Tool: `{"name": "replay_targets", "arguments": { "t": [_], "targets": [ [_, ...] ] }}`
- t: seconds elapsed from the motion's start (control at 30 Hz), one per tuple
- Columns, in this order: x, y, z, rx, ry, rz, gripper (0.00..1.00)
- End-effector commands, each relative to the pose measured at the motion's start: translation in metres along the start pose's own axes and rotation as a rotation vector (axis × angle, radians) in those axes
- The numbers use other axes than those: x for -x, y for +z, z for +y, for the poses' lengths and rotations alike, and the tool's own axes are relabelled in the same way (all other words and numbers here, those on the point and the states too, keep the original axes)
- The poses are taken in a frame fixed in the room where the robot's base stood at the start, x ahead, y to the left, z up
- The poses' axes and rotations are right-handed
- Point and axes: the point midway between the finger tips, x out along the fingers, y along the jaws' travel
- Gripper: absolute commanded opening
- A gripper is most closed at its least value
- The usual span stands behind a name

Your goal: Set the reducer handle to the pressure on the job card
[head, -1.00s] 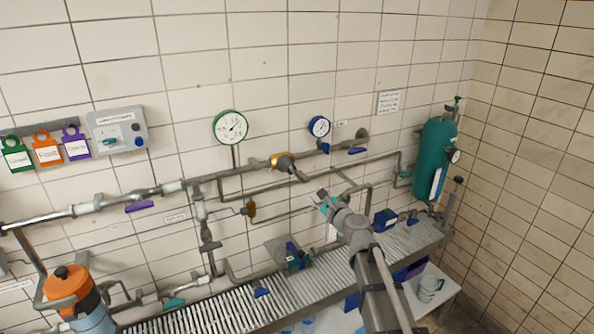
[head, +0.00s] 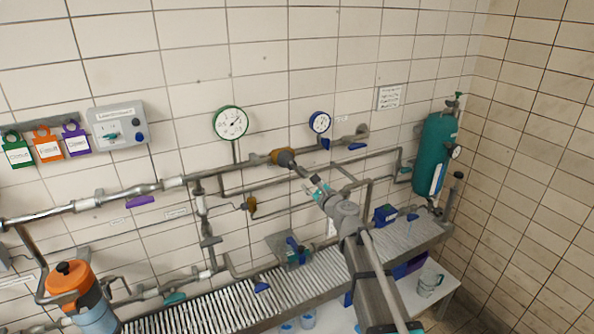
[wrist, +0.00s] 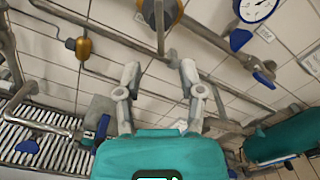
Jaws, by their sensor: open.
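The reducer (head: 281,156) is a brass-yellow body with a grey handle (head: 288,160) on the upper pipe. In the wrist view the brass body (wrist: 172,12) and its grey bar-shaped handle (wrist: 160,28) are at the top centre, beyond my fingertips. My gripper (head: 315,188) is open and empty, just below and right of the handle; its two fingers (wrist: 160,72) stand apart in the wrist view. A green-rimmed gauge (head: 230,123) and a blue-rimmed gauge (head: 320,122) flank the reducer above. A white text sheet (head: 389,97), perhaps the job card, hangs at the right; its writing is unreadable.
Pipes with blue and purple levers run along the tiled wall. A smaller brass fitting (head: 251,206) sits lower left. A teal cylinder (head: 434,153) stands at the right. A slatted bench (head: 225,303) runs below. Coloured tags (head: 47,147) and a grey box (head: 118,126) are at the left.

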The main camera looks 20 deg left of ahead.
Motion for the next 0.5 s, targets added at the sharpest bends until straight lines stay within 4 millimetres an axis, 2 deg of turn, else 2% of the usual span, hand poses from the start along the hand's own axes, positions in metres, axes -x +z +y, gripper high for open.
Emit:
{"name": "replay_targets", "arguments": {
  "t": [0.1, 0.5],
  "targets": [
    [-0.022, 0.0, -0.001, 0.0, 0.001, -0.001, 0.5],
    [-0.081, 0.0, -0.001, 0.0, 0.001, -0.001, 0.5]
  ]
}}
